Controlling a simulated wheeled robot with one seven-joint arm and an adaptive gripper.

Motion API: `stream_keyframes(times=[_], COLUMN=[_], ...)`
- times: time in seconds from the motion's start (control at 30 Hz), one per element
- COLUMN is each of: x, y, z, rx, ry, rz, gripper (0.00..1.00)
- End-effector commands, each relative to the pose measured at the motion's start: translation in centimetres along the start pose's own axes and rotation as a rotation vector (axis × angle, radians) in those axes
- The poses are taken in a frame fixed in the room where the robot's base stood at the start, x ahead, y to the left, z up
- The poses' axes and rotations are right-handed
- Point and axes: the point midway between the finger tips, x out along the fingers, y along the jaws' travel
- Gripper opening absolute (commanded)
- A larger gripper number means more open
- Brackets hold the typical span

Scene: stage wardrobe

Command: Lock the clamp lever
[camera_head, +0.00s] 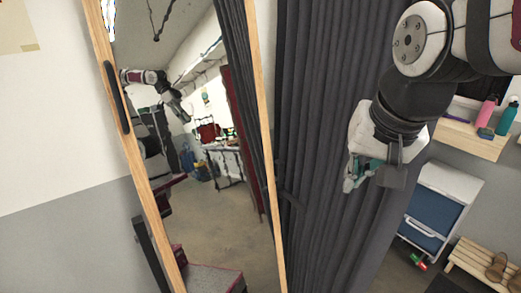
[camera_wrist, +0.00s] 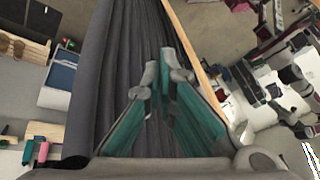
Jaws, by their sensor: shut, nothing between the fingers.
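My gripper (camera_head: 350,184) is shut and empty, hanging in front of the dark grey curtain at right of centre in the head view. In the wrist view its teal fingers (camera_wrist: 158,75) meet at the tips, with curtain behind them. A tall wood-framed mirror (camera_head: 224,200) stands left of my gripper. A long black handle (camera_head: 117,98) is on the mirror's left wooden upright, well apart from my gripper. A dark bar (camera_head: 152,256) stands beside the lower part of that upright. I cannot tell whether either is the clamp lever.
The dark curtain (camera_head: 318,120) hangs right of the mirror. A wooden shelf (camera_head: 462,138) with bottles, a blue and white cooler (camera_head: 432,212) and a slatted bench (camera_head: 478,262) with shoes stand at right. A small red and green thing (camera_head: 418,262) lies on the floor.

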Motion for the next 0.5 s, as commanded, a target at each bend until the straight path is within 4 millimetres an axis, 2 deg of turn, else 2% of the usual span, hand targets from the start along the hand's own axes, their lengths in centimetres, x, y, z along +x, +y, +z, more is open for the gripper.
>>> stream_keyframes(times=[0.03, 0.27, 0.5], x=[2.1, 9.0, 17.5], y=[-0.5, -2.5, -4.2], z=[-1.4, -6.8, -11.5], rx=[0.041, 0.243, 0.45], ry=[-0.013, -0.042, -0.063], rz=[0.007, 0.034, 0.071], gripper=[0.0, 0.0, 0.0])
